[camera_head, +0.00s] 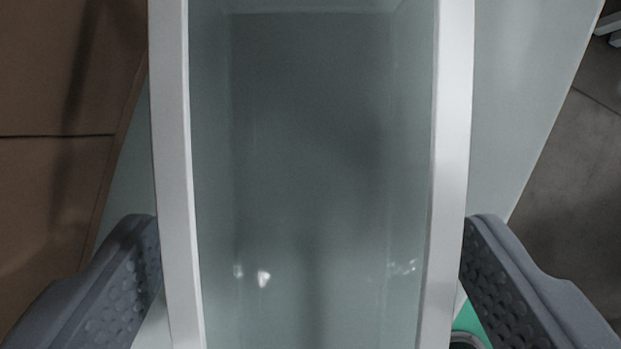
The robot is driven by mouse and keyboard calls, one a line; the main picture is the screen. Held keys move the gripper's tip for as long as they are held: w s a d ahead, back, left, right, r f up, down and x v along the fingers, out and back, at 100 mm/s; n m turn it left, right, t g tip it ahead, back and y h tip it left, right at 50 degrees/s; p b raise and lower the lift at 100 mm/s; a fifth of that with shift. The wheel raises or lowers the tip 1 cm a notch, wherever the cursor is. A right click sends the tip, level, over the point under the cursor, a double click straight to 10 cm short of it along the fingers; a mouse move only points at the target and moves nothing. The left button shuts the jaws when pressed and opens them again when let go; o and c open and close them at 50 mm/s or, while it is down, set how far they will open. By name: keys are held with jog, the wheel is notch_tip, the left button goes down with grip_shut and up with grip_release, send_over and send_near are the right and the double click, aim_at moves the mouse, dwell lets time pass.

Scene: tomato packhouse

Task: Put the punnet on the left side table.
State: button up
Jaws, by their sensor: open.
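The punnet (455,130) is an empty, pale grey, long tub with a thick white rim. It fills the middle of the view and runs past the top and bottom edges, so its ends are partly cut off. My gripper (312,235) is open, with one grey studded finger on each side of the punnet. The left fingertip appears close to the left rim and the right fingertip close to the right rim. I cannot tell whether either finger touches it. The punnet appears to stand on a pale table top (515,90).
A brown cardboard surface (55,170) lies along the left, close to the punnet. Grey floor (580,160) shows beyond the table's slanting right edge. A green item with a dark round part (468,338) is partly visible at the bottom, by the right finger.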

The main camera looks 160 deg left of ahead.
jog(key=shift+w+f, duration=0.15)
jog(key=shift+f, duration=0.15)
jog(key=shift+r, duration=0.1)
jog(key=c, duration=0.9)
